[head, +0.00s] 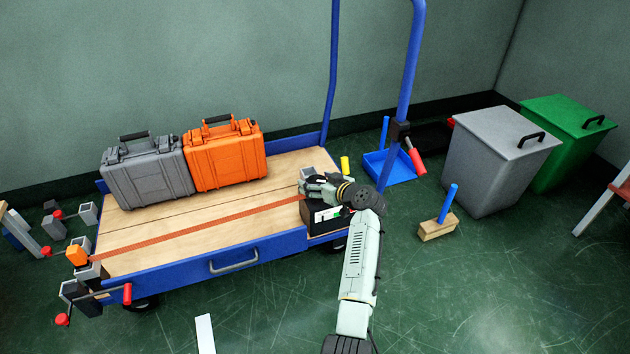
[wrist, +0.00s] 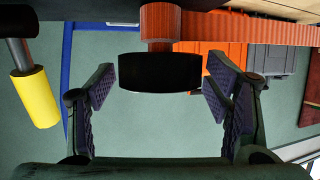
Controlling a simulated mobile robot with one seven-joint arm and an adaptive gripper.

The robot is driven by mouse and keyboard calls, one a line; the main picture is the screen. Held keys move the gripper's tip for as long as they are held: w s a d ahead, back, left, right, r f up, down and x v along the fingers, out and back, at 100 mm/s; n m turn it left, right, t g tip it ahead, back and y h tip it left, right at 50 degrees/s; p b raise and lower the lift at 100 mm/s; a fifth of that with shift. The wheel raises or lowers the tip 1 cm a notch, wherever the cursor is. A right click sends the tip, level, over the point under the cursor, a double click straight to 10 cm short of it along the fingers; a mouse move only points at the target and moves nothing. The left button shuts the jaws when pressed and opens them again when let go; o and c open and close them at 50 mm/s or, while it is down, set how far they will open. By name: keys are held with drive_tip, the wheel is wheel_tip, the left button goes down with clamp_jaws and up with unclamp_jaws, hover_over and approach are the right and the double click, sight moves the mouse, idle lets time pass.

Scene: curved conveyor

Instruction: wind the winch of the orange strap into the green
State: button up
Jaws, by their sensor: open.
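The orange strap (head: 210,228) lies along the wooden deck of a blue cart, from an orange block (head: 76,256) at the left end to the winch at the right. In the wrist view the strap (wrist: 260,32) wraps an orange roll (wrist: 160,22), with a black part (wrist: 160,72) beside it. The winch's yellow handle (wrist: 35,97) is at the left there, and shows behind my gripper in the head view (head: 345,165). A small white dial with green (head: 328,214) is partly hidden by my arm. My gripper (wrist: 160,85) is open, its fingers either side of the black part; contact is unclear.
A grey case (head: 147,175) and an orange case (head: 226,158) stand at the deck's back. Blue upright posts (head: 405,70) rise at the cart's right end. Grey (head: 490,165) and green bins (head: 565,135) stand right. A wooden block with blue handle (head: 438,228) lies on the floor.

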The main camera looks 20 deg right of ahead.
drive_tip(key=c, duration=1.2)
drive_tip(key=shift+o, duration=0.2)
drive_tip(key=shift+a+r+m+h+p, duration=0.1)
drive_tip(key=shift+r+m+h+p, duration=0.05)
drive_tip(key=shift+m+h+p, duration=0.35)
